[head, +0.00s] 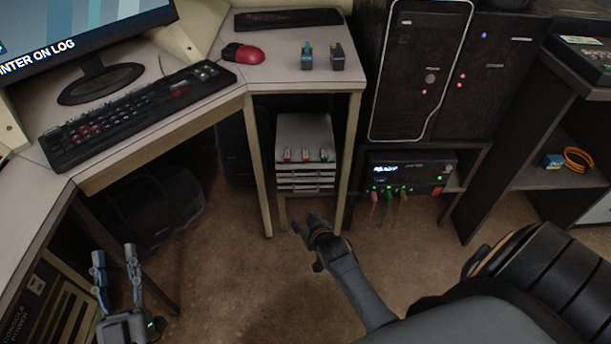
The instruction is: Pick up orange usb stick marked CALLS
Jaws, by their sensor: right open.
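Three small sticks stand in a row on top of the grey drawer unit (305,130) under the desk: a left one (287,155), a middle one (305,155) and a right one (323,155). They show reddish and pale parts; they are too small for me to read a CALLS mark or tell which is orange. My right gripper (308,222) is open and empty, low in front of the drawer unit and apart from the sticks. My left gripper (115,260) is open and empty at the lower left, away from them.
Desk legs flank the drawer unit, and the desktop (280,75) overhangs it. A red mouse (243,53), a keyboard (135,112) and two small cartridge-like items (307,56) (337,57) are on the desk. A lit device (410,172) with cables stands right.

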